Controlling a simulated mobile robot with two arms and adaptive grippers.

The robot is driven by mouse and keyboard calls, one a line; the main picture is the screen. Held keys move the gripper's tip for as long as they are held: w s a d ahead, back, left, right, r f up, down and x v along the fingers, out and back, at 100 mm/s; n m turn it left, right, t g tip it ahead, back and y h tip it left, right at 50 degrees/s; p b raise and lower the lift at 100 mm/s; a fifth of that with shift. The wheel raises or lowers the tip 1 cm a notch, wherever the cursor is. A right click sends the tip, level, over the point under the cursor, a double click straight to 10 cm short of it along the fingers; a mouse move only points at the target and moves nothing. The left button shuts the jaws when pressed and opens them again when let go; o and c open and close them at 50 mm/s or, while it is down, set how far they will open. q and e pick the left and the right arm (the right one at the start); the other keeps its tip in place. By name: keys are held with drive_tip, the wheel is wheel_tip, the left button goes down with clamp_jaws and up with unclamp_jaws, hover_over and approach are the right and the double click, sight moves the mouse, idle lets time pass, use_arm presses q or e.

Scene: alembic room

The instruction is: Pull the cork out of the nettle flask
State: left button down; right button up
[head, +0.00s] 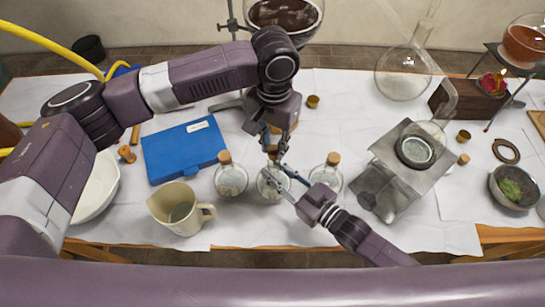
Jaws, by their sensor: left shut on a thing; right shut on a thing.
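Three small glass flasks stand in a row near the front of the table. The middle flask (270,189) is between my grippers; its label cannot be read, so I cannot confirm that it is the nettle flask. My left gripper (270,146) reaches down from above and is shut on what looks like its cork, mostly hidden by the fingers. My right gripper (281,177) comes from the lower right and is shut on the flask around its neck. Whether the cork still sits in the neck is hidden. The left flask (231,181) and right flask (326,179) are corked.
A beige jug (178,211) and a blue case (184,150) stand left of the flasks. A metal stand (412,154) is to the right, with a dark bowl (514,188) beyond. A large round flask (402,74) stands behind.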

use_arm(q)
drive_tip(key=shift+r, duration=0.4)
use_arm(e)
drive_tip(key=o, duration=1.1)
drive_tip(key=shift+f, duration=0.1)
drive_tip(key=shift+s+d, duration=0.1)
